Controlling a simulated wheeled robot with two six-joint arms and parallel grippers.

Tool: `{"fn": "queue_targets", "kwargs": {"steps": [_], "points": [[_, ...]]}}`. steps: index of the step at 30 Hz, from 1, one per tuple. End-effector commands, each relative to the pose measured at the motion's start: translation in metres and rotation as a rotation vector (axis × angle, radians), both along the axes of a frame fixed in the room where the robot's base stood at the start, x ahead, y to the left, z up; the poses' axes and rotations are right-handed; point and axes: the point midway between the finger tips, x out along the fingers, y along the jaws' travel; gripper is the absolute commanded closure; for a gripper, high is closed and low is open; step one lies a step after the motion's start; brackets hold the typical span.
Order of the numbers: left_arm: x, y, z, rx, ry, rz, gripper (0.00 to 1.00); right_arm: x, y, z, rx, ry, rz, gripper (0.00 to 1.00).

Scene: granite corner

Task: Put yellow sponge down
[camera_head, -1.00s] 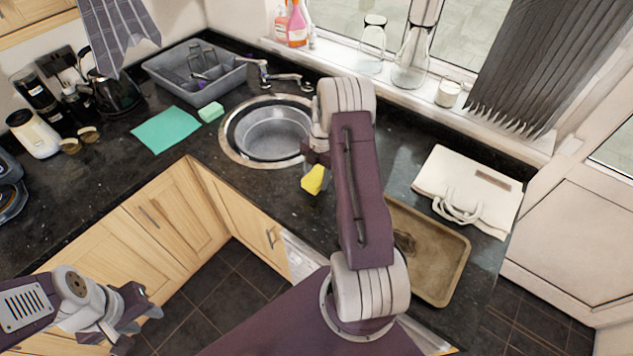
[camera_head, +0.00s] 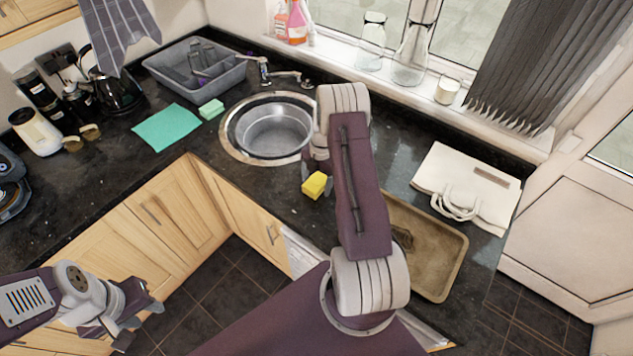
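The yellow sponge (camera_head: 314,185) shows just left of my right arm, over the dark counter by the front right of the sink. My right gripper (camera_head: 307,170) is mostly hidden behind its own arm. Only a dark part of it shows, right above the sponge. I cannot tell whether its fingers hold the sponge or whether the sponge rests on the counter. My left gripper (camera_head: 146,312) is open and empty over the floor at the lower left, away from the sponge.
A round metal sink (camera_head: 268,130) lies behind the sponge. A green sponge (camera_head: 211,109) and teal cloth (camera_head: 166,127) lie left of it. A brown tray (camera_head: 440,262) and white bag (camera_head: 467,186) lie to the right. The dark counter (camera_head: 285,190) is clear left of the yellow sponge.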

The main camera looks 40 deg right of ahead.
Motion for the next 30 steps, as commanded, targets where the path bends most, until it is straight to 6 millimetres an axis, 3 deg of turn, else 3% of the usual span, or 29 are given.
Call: {"fn": "queue_targets", "kwargs": {"steps": [4, 7, 15, 21, 28, 30], "points": [[0.000, 0.000, 0.005, 0.000, 0.000, 0.000, 0.64, 0.000, 0.000, 0.005, -0.001, -0.001, 0.000, 0.26], [0.000, 0.000, -0.002, 0.000, 0.000, 0.000, 0.64, 0.002, -0.003, 0.013, -0.002, -0.004, 0.000, 0.26], [0.000, 0.000, -0.020, 0.000, 0.000, 0.000, 0.64, 0.004, -0.012, 0.077, -0.004, -0.007, 0.000, 0.26], [0.000, 0.000, -0.025, 0.000, 0.000, 0.000, 0.64, 0.005, -0.017, 0.113, -0.001, -0.002, -0.001, 0.26], [0.000, 0.000, -0.025, 0.000, 0.000, 0.000, 0.64, 0.005, -0.016, 0.123, -0.002, -0.001, -0.007, 0.26], [0.000, 0.000, -0.025, 0.000, 0.000, 0.000, 0.64, 0.004, -0.006, 0.125, -0.011, 0.008, -0.064, 0.26]]}}
